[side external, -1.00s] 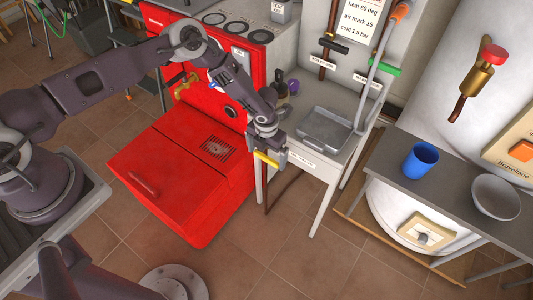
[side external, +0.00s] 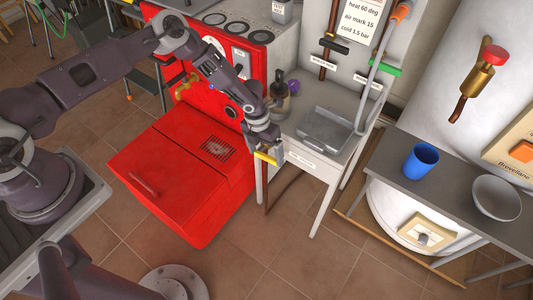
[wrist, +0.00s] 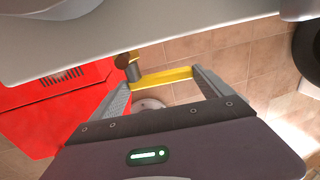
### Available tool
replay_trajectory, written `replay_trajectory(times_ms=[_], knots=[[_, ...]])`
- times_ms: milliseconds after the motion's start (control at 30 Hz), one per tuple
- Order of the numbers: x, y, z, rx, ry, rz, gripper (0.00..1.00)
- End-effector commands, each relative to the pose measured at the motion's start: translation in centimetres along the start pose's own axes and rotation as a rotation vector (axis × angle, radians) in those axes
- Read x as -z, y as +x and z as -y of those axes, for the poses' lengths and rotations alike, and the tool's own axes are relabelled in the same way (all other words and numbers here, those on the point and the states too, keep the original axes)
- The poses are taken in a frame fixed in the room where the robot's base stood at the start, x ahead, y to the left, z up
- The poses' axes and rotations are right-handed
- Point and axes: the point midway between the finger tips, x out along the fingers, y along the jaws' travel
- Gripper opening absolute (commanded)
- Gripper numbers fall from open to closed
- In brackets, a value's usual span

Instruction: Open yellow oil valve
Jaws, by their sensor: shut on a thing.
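The yellow oil valve handle (side external: 266,158) is a yellow bar at the front left edge of the grey table, beside the red boiler. In the wrist view the yellow handle (wrist: 162,78) lies across the space between my fingers, with a dark metal valve body (wrist: 130,66) at its left end. My gripper (side external: 264,150) is at the handle, shut on it lengthwise, and it also shows in the wrist view (wrist: 165,84). My gripper hides part of the valve in the side view.
The red boiler (side external: 185,165) stands left of the handle. The grey table (side external: 305,150) holds a metal tray (side external: 327,130) and a dark bottle-like item (side external: 279,92). A side table with a blue cup (side external: 421,159) and bowl (side external: 496,197) is at right.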

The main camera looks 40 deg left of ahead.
Motion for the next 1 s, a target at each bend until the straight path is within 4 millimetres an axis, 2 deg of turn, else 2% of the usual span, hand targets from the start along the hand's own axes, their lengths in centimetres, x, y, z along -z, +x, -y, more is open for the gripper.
replay_trajectory(times_ms=[600, 1000], knots=[[-0.2, -1.6, -2.1, 0.567, -0.013, 0.005, 0.17], [-0.2, -1.9, -3.1, 0.807, -0.007, 0.004, 0.17]])
